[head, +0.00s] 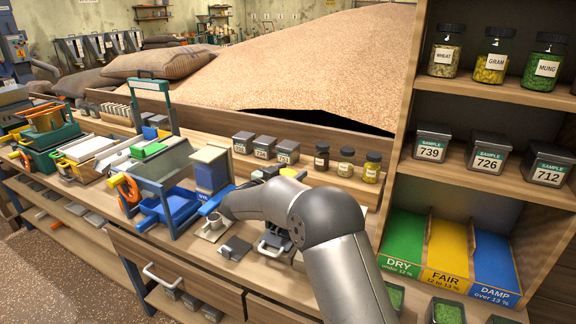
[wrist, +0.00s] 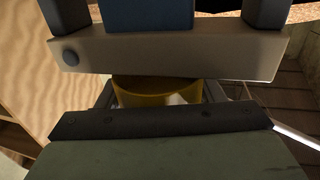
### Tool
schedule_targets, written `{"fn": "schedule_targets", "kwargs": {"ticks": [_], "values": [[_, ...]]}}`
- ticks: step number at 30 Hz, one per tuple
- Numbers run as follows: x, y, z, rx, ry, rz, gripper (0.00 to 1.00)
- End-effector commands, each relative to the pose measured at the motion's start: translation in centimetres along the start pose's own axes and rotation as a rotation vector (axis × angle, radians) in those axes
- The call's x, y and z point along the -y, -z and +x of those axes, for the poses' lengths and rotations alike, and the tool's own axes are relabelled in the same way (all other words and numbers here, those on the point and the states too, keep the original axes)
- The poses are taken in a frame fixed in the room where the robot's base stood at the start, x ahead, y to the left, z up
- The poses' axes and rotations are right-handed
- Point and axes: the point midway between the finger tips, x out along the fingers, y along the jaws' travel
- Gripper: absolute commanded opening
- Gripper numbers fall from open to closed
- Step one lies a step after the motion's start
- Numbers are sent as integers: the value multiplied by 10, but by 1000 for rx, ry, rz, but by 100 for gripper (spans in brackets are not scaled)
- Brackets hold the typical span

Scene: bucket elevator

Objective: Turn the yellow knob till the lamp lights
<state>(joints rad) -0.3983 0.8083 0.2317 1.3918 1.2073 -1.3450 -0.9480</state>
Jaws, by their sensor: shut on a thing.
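The yellow knob (wrist: 152,92) shows in the wrist view as a rounded yellow band, partly covered above and below. My gripper (wrist: 165,98) is at it, shut on what appears to be the knob. A pale bar with dark blocks crosses above the knob, and a dark bar with a greenish surface lies below it. How far the knob is turned cannot be told. In the head view my arm covers the knob and most of my gripper. I cannot make out a lamp in either view.
Sample tins and jars (head: 346,162) stand behind. A shelf unit (head: 398,150) rises at right, and a grain heap (head: 310,65) fills the back.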

Motion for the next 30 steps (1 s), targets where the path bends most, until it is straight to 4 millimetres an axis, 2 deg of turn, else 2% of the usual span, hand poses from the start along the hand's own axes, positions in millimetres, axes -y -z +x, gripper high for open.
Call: {"fn": "schedule_targets", "kwargs": {"ticks": [15, 30], "values": [[-7, 0, -2, 2, -456, 2, 38], [-11, -2, -3, 2, -629, -1, 38]]}}
